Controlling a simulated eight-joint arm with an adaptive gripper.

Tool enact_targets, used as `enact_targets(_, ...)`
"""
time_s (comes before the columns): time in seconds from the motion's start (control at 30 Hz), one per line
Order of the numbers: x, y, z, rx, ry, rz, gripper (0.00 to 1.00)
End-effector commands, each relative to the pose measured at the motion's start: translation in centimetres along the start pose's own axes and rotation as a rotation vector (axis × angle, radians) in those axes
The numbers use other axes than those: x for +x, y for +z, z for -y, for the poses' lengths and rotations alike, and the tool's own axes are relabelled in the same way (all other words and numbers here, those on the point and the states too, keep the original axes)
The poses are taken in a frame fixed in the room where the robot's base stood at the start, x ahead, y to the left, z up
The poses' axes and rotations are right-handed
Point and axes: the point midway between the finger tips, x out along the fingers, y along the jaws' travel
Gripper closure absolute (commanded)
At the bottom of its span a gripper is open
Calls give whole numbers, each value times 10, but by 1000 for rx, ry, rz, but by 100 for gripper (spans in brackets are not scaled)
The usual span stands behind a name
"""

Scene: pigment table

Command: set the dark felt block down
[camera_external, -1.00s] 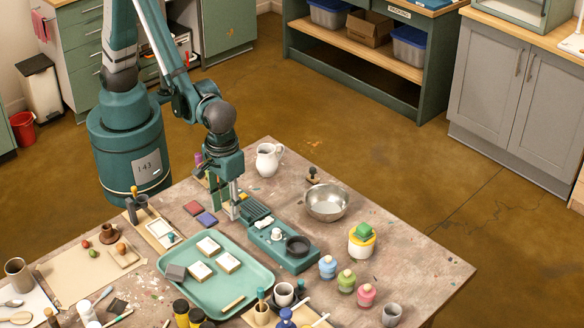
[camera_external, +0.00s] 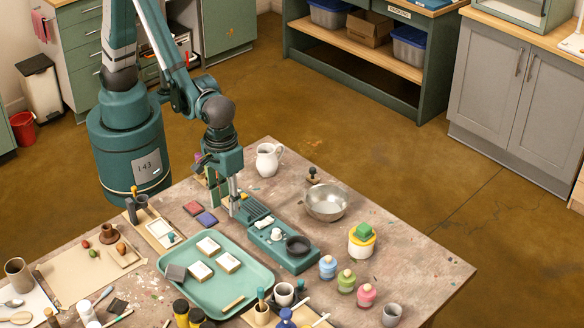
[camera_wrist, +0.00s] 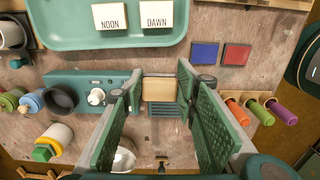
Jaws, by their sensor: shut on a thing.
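My gripper (camera_wrist: 159,98) is shut on a small tan block (camera_wrist: 159,89) with a thin dark strip along its far edge. I take this to be the felt block, though its felt face is not clearly visible. The block is between the fingertips, over or beside the slotted end of a teal device (camera_wrist: 88,82). I cannot tell whether it touches anything beneath. In the external view my gripper (camera_external: 234,205) is upright at the back end of the device (camera_external: 288,262), and the held block is too small to make out.
Red (camera_wrist: 237,54) and blue (camera_wrist: 204,55) squares lie between tray and gripper. A metal bowl (camera_external: 326,202), white jug (camera_external: 269,160) and coloured jars stand around. The right table corner is bare.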

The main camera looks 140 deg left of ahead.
Motion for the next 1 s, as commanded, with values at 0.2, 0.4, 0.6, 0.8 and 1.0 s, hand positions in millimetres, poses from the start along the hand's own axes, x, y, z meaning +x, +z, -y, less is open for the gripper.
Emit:
enact_targets(0.2,-3,3,16,1,0,0,79)
enact_targets(0.4,-8,9,45,0,0,0,79)
enact_targets(0.6,-12,14,81,1,0,0,79)
enact_targets(0.8,-14,19,118,1,0,0,79)
enact_targets(1.0,-13,23,155,0,0,0,79)
